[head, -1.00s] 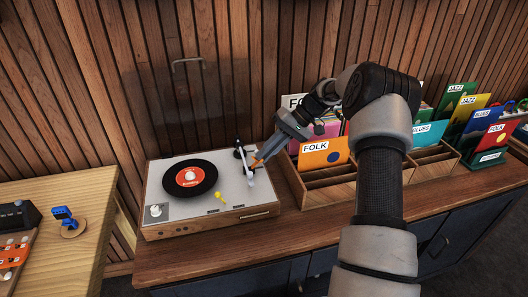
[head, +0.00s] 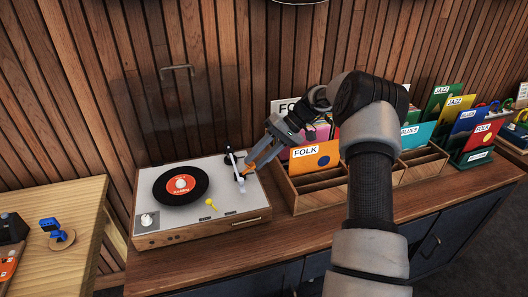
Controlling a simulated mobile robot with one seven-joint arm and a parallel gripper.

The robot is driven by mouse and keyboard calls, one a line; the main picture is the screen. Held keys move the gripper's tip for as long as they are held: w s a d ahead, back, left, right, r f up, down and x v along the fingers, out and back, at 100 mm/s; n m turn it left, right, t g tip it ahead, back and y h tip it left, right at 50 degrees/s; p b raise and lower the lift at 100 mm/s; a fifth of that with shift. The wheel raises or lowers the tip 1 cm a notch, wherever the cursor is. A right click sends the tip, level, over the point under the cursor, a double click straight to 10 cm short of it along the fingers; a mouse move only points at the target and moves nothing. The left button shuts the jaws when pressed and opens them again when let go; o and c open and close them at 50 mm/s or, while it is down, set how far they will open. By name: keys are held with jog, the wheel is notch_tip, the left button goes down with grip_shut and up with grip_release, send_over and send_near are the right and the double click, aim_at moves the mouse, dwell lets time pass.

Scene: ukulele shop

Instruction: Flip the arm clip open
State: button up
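The turntable (head: 232,226) sits on the wooden counter with a black record (head: 180,185) on its platter. Its pale tonearm (head: 236,166) stands at the right side of the deck, beside a dark pivot. My gripper (head: 250,168) reaches down from the upper right, with its tip close to the tonearm. Something orange shows at the tip; I cannot tell whether it is the arm clip or part of my fingers. The clip is not clearly seen, nor whether the fingers are apart or touching it.
A clear raised lid with a handle (head: 177,70) stands behind the deck. A yellow lever (head: 211,204) is at the deck's front. A wooden record rack (head: 318,198) with several sleeves stands close to the right. A separate light wood table (head: 78,213) is at the left.

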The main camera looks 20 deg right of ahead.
jog(key=p+v, duration=0.2)
jog(key=v, duration=1.5)
jog(key=shift+d+r, duration=0.1)
jog(key=shift+r, duration=0.1)
jog(key=s+a+r+t+h+p, duration=0.1)
jog(key=s+a+r+h+p, duration=0.15)
jog(key=s+a+r, duration=0.45)
jog(key=s+a+r+h+p, duration=0.2)
jog(key=s+a+r+h, duration=0.2)
jog(key=a+r, duration=0.6)
jog(key=s+r+t+h+p, duration=0.1)
jog(key=s+t+p, duration=0.3)
jog(key=s, duration=1.9)
jog(key=shift+a+r+t+h, duration=0.3)
jog(key=shift+a+h, duration=0.15)
jog(key=shift+h, duration=0.4)
